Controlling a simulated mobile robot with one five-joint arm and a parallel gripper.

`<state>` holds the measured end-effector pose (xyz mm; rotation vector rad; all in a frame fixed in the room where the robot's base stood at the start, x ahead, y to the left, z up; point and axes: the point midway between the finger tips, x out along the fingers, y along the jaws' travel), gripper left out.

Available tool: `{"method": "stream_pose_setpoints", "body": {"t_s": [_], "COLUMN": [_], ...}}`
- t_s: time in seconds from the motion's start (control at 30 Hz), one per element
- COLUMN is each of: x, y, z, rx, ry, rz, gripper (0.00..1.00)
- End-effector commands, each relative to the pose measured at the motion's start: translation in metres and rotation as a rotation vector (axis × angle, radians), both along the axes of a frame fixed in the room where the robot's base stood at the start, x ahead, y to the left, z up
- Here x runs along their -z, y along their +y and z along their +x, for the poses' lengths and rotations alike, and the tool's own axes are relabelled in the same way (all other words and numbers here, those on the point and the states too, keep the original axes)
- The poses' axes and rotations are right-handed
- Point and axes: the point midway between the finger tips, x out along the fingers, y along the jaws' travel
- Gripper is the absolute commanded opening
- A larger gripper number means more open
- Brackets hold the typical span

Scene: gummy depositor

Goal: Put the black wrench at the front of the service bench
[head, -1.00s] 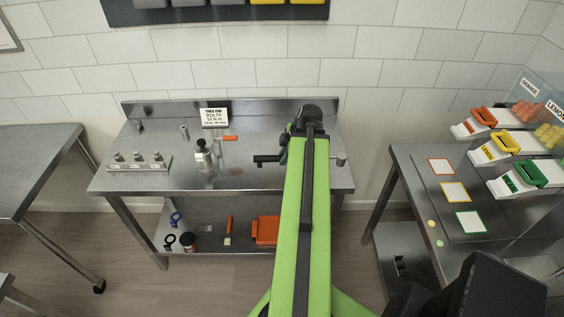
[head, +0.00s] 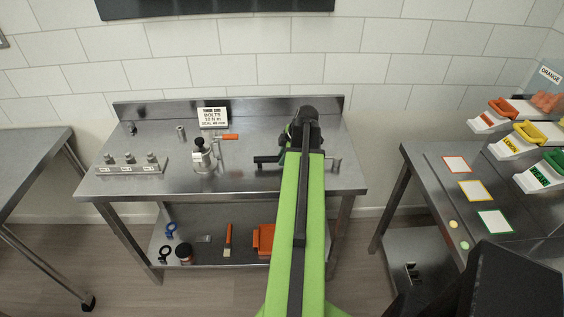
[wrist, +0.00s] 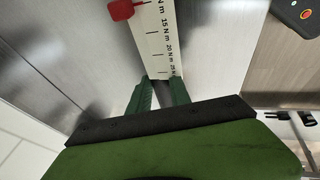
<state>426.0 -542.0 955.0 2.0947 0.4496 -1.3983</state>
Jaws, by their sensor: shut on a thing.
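The black wrench (head: 266,160) lies level across my gripper (head: 285,148) over the right half of the service bench (head: 240,180). Its dark end sticks out left of my arm and a grey end (head: 335,162) shows on the right; my arm hides the middle. In the wrist view my green fingers (wrist: 162,82) are closed around a pale strip (wrist: 158,40) with a N m scale and a red piece (wrist: 121,9) at its far end. I cannot tell the gap between wrench and bench top.
A clamp-like fixture (head: 204,155) with an orange handle, a sign (head: 213,117) and a bolt block (head: 130,165) stand left on the bench. The front middle of the bench top is clear. A side table (head: 425,175) with coloured-frame cards stands at right.

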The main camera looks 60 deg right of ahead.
Motion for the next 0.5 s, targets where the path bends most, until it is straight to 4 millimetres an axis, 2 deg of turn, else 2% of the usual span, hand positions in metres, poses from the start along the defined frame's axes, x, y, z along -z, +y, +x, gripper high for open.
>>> {"method": "stream_pose_setpoints", "body": {"t_s": [0.23, 0.27, 0.4, 0.5], "x": [0.0021, 0.0005, 0.0001, 0.0002], "y": [0.0015, 0.0014, 0.0004, -0.0003], "z": [0.0018, 0.0016, 0.0006, -0.0001], "rx": [-0.003, -0.003, -0.001, 0.000], "ry": [0.000, 0.000, -0.001, 0.000], "rz": [0.000, 0.000, 0.000, 0.000], "gripper": [0.00, 0.28, 0.46, 0.46]}}
